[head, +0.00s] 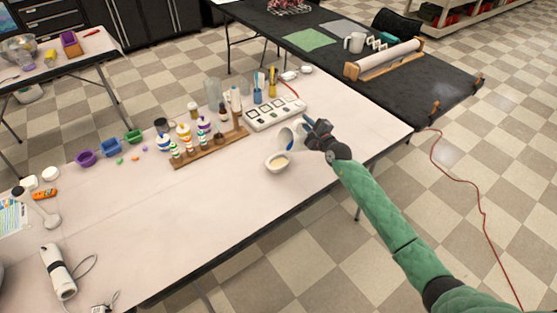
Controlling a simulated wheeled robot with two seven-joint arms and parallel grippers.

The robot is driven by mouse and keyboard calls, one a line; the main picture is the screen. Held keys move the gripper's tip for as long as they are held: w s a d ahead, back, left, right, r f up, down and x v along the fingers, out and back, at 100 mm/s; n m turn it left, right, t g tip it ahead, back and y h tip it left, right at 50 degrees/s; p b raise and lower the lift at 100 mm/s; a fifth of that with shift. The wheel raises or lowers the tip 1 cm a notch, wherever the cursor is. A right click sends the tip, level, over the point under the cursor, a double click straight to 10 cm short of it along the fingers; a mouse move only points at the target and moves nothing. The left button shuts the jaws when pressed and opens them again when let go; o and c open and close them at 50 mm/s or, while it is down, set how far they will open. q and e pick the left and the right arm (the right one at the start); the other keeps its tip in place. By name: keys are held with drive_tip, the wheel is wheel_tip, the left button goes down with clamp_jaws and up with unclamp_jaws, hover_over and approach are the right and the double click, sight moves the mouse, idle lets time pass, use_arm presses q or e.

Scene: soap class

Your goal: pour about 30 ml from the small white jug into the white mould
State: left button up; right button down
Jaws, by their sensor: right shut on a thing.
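The small white jug (285,137) is held tilted by my right gripper (307,132), with its mouth toward the lower left. The right gripper is shut on the jug, above the table's right part. Just below the jug, a round white mould (269,165) sits on the table. Pale yellowish content (280,161) shows inside the mould. A small blue patch shows on the jug near its lower edge; I cannot tell what it is. Whether liquid is flowing from the jug is too small to tell. My left gripper is not in view.
A white panel with dark squares (262,119) lies behind the jug. A wooden rack (203,153) with several bottles stands to the left. Coloured small moulds (110,147) are further left. The table (200,220) in front of the mould is clear.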

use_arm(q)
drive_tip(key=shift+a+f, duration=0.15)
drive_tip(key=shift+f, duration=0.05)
use_arm(e)
drive_tip(key=shift+a+r, duration=0.1)
drive_tip(key=shift+a, duration=0.05)
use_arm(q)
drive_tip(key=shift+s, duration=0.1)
use_arm(e)
drive_tip(key=shift+s+a+n, duration=0.15)
drive_tip(key=shift+n, duration=0.15)
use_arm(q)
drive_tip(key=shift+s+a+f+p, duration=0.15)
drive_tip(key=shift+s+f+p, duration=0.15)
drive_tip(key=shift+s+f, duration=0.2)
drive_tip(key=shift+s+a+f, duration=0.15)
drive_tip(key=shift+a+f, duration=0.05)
use_arm(e)
drive_tip(key=shift+s+a+n, duration=0.15)
drive_tip(key=shift+a+n, duration=0.1)
drive_tip(key=shift+n, duration=0.15)
